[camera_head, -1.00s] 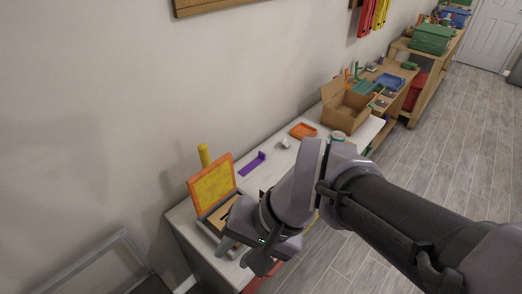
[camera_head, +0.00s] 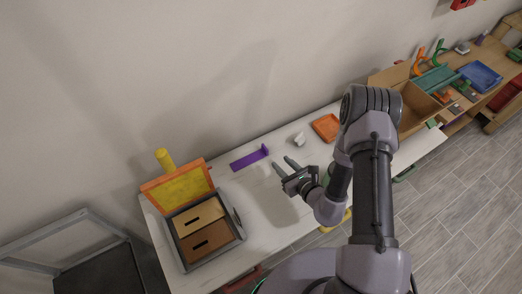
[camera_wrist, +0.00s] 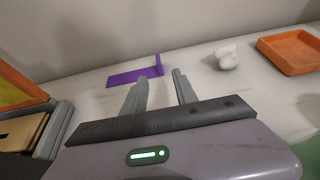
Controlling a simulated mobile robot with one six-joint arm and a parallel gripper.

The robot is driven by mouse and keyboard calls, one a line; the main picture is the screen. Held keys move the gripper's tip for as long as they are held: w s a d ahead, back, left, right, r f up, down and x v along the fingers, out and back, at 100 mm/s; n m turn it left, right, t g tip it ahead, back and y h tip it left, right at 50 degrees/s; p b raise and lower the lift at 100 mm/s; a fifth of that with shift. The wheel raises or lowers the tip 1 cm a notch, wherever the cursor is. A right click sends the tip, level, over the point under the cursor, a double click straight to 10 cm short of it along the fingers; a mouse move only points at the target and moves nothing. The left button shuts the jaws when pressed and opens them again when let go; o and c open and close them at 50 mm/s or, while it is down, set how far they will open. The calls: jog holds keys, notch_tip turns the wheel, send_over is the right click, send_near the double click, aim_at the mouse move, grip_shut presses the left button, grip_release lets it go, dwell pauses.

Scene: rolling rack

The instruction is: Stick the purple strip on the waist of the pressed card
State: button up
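The purple strip (camera_head: 247,161) lies flat on the white table, with a small upright tab at its right end. It also shows in the wrist view (camera_wrist: 132,77), just beyond my fingertips. My gripper (camera_head: 283,164) is open and empty, its fingers apart and pointing toward the strip without touching it. A grey press-like box (camera_head: 178,251) with a raised orange-framed yellow lid (camera_head: 182,187) stands at the table's left end. In it lie a tan piece (camera_head: 186,222) and a brown piece (camera_head: 199,252), each with a dark slot. I cannot tell which is the pressed card.
A white knob-like object (camera_head: 299,139) and an orange tray (camera_head: 326,127) stand right of the strip. A cardboard box (camera_head: 413,118) is farther right. A yellow cylinder (camera_head: 165,160) stands behind the lid. The table between box and strip is clear.

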aim_at(265, 147)
jog(key=b+x, duration=0.3)
jog(key=x, duration=1)
jog(key=shift+s+f+b, duration=0.1)
jog(key=shift+s+b, duration=0.05)
jog(key=shift+b, duration=0.25)
grip_shut()
dwell(0.4)
